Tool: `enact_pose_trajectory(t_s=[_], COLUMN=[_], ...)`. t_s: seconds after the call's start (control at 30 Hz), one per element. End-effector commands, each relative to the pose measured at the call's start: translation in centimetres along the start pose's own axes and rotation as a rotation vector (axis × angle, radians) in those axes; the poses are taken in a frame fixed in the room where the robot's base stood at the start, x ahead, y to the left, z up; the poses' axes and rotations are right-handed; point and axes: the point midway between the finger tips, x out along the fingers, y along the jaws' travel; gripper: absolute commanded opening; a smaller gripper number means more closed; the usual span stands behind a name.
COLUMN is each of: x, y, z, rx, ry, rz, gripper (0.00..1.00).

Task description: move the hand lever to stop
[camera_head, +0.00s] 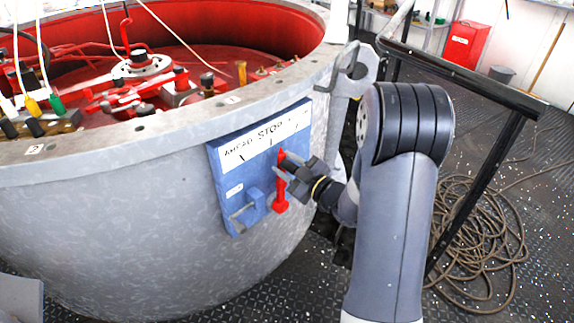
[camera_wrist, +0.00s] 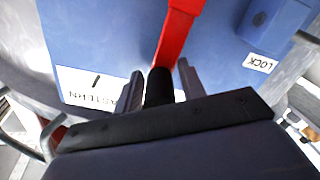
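The red hand lever (camera_head: 280,190) stands on a blue panel (camera_head: 222,165) on the side of the grey drum. Its upper end leans right of the STOP mark (camera_head: 271,143), towards the ASTERN side. In the wrist view the lever (camera_wrist: 178,35) ends in a black grip (camera_wrist: 160,85), near the upside-down ASTERN label (camera_wrist: 100,93). My gripper (camera_head: 285,170) is at the lever's upper end. In the wrist view its two fingers (camera_wrist: 160,84) stand on either side of the black grip, with narrow gaps showing. My gripper hides the STOP label in that view.
A blue latch block with a metal handle (camera_head: 249,210) sits low left on the panel, near the LOCK label (camera_wrist: 260,63). A grey bracket (camera_head: 352,70) and a black railing (camera_head: 460,72) are at the right. Coiled rope (camera_head: 485,245) lies on the deck.

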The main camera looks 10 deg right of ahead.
Motion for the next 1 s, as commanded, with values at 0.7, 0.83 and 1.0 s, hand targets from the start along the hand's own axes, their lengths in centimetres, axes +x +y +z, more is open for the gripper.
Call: enact_pose_trajectory(t_s=[0.7,0.83,1.0], x=[-0.02,-0.02,-0.02], y=[-0.68,-0.64,-0.62], z=[-0.18,-0.41,-0.41], rx=[-0.046,-0.053,-0.052], ry=[0.002,0.000,0.000], rz=[0.001,0.000,0.000], gripper=[0.00,0.00,0.39])
